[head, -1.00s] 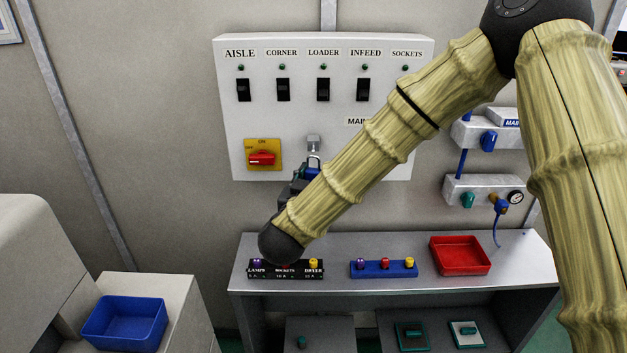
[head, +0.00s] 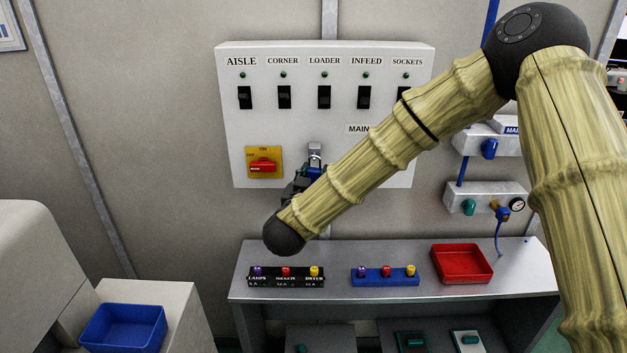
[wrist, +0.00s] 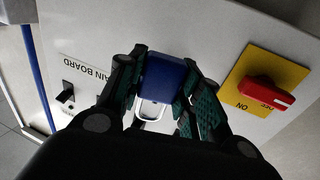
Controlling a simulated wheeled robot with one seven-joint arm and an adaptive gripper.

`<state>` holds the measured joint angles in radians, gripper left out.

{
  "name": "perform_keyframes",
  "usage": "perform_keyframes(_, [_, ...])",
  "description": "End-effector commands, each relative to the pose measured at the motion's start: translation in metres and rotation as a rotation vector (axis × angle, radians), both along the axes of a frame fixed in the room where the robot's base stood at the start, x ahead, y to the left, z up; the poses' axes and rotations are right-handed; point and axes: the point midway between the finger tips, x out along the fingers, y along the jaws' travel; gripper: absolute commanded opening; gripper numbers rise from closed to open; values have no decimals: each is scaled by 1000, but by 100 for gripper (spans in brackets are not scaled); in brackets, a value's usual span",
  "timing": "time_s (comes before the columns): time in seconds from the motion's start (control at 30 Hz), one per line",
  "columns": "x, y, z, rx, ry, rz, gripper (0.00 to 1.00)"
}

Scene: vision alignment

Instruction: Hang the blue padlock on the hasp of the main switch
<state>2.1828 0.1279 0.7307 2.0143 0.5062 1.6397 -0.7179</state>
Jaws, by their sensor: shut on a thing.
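The blue padlock (head: 316,173) is in my gripper, just below the grey hasp (head: 314,149) on the white panel. In the wrist view the padlock body (wrist: 168,78) sits between the two fingers of my gripper (wrist: 166,88), with its pale shackle (wrist: 150,110) showing. My gripper (head: 302,180) is shut on the padlock and partly hidden by my arm in the head view. The shackle meets the hasp in the head view; I cannot tell whether it passes through. The main switch, a red knob (head: 262,165) on a yellow plate, is left of the hasp.
Black switches (head: 324,97) line the panel above. Below is a grey bench (head: 340,255) with a black rack (head: 287,282), a blue rack (head: 385,281) and a red tray (head: 488,277). A blue bin (head: 125,327) is at lower left. Pipe fittings (head: 485,197) are at right.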

Motion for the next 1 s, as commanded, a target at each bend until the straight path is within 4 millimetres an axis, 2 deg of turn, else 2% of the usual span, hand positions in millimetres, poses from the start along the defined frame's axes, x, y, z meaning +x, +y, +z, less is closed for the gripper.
perform_keyframes(0.6, [27,0,-5,-1,0,0,9])
perform_keyframes(1.0, [37,0,-11,-2,1,0,9])
